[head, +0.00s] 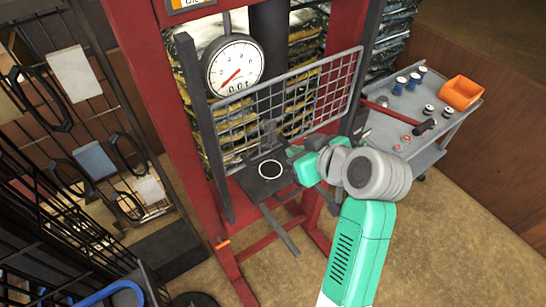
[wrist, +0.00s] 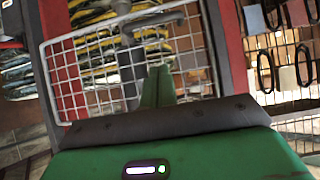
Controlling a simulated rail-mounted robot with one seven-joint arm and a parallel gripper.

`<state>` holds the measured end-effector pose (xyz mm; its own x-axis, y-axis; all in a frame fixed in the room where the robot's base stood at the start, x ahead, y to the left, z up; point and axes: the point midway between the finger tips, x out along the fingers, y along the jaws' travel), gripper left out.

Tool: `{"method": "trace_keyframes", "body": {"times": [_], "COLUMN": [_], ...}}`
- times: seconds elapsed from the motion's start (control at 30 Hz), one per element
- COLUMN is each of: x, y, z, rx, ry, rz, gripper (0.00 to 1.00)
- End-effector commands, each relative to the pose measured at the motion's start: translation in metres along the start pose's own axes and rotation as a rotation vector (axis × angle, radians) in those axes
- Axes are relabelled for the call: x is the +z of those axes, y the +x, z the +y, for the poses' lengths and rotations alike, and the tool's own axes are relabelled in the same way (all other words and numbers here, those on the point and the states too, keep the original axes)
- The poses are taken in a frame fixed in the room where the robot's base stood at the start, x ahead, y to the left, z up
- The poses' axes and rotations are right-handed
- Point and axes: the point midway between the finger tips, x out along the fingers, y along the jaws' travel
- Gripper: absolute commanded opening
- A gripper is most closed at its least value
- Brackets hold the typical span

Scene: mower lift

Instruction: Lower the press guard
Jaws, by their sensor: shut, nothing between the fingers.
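The press guard (head: 287,76) is a grey wire-mesh panel in the head view. It spans the front of the red press frame (head: 178,130) between two dark uprights, below the dial gauge and above the dark press bed (head: 262,182). In the wrist view the guard (wrist: 85,72) fills the upper left and middle. My green gripper (head: 298,164) is at the right of the press bed, below the guard's lower edge in the picture. Its fingers (wrist: 158,86) are together and empty, in front of the mesh in the wrist view. I cannot tell whether they touch it.
The round gauge (head: 233,66) hangs at the upper left of the guard. A grey cart (head: 432,147) with an orange bin (head: 461,92) and small parts stands at the right. A black wire rack (head: 88,111) stands at the left. The floor at front right is clear.

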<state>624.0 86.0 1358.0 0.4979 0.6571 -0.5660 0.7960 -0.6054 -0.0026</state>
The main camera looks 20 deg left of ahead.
Motion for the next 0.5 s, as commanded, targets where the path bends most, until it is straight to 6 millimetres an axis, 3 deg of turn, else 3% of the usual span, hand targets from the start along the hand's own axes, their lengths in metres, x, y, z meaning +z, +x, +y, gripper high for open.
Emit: {"method": "trace_keyframes", "body": {"times": [0.17,0.5], "x": [-0.001,-0.002], "y": [0.025,0.098], "z": [-0.001,-0.001], "rx": [-0.001,0.001], "ry": [0.002,0.002], "rz": [-0.003,-0.002], "gripper": [0.00,0.00]}}
